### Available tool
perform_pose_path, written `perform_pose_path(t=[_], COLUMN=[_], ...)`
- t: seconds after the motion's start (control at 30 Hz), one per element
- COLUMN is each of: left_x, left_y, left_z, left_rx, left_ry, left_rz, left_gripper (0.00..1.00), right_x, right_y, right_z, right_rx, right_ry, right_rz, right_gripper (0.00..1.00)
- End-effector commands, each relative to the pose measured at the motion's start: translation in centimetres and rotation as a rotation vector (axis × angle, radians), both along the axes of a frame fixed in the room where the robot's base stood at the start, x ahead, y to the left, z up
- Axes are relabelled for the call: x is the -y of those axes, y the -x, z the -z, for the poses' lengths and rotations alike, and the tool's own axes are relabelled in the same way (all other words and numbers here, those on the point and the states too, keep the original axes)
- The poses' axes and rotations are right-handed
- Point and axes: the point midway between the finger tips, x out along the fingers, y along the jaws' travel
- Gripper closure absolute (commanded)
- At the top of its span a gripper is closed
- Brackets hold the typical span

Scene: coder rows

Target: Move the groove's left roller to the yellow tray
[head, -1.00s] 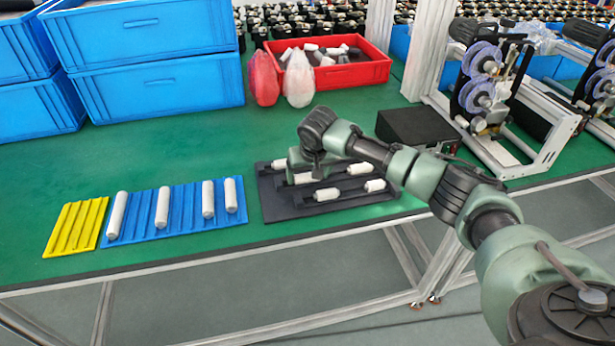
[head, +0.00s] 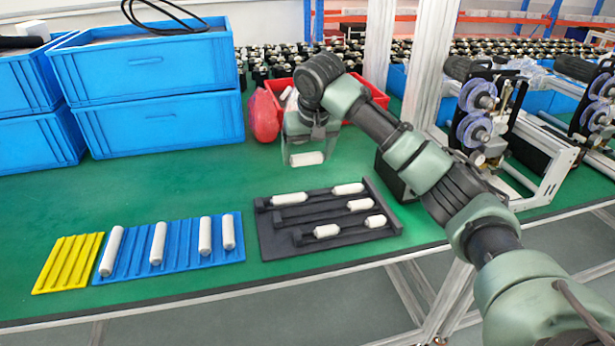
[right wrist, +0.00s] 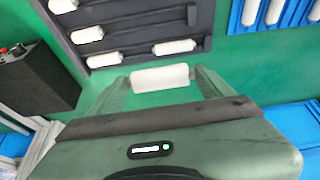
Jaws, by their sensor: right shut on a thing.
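My right gripper (head: 305,150) is shut on a white roller (head: 307,159) and holds it in the air above the green table, behind the black grooved tray (head: 275,240). In the right wrist view the held roller (right wrist: 160,76) lies across between the two fingers. The black tray carries several other white rollers. Its middle groove holds one roller (head: 360,204) at the right and is bare at the left. The yellow tray (head: 68,262) lies at the far left of the table with empty grooves. My left gripper is not in view.
A blue grooved tray (head: 180,243) with several white rollers lies between the yellow and black trays. Blue crates (head: 160,120) stand at the back left. A red bin (head: 377,95) and a black box (head: 393,180) are near my right arm. Green table is clear behind the trays.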

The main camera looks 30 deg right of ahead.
Motion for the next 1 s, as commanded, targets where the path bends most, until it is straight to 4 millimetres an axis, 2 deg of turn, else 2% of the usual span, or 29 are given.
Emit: perform_pose_path(t=[0.03,0.2,0.53,0.67,0.77,0.83,1.0], left_x=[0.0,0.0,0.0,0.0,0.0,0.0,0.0], left_y=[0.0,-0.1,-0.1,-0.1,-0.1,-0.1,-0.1], left_z=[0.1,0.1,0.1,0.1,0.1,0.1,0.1], left_rx=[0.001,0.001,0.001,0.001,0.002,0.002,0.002], left_ry=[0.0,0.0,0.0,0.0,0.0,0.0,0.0], left_rz=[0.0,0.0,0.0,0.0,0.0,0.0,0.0], left_gripper=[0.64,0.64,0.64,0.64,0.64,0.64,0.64], right_x=[0.0,0.0,-0.1,-1.0,-2.9,-4.7,-8.9], right_y=[-0.1,0.0,0.0,0.8,2.6,4.6,10.9], right_z=[-0.7,-1.8,-1.9,-1.4,-0.5,0.5,3.5], right_rx=[0.002,0.001,0.0,-0.001,-0.002,-0.002,-0.004], right_ry=[-0.002,-0.002,-0.001,0.001,0.003,0.005,0.004], right_rz=[0.0,-0.001,-0.001,-0.014,-0.04,-0.065,-0.139], right_gripper=[0.68,0.68,0.68,0.68,0.68,0.68,0.68])
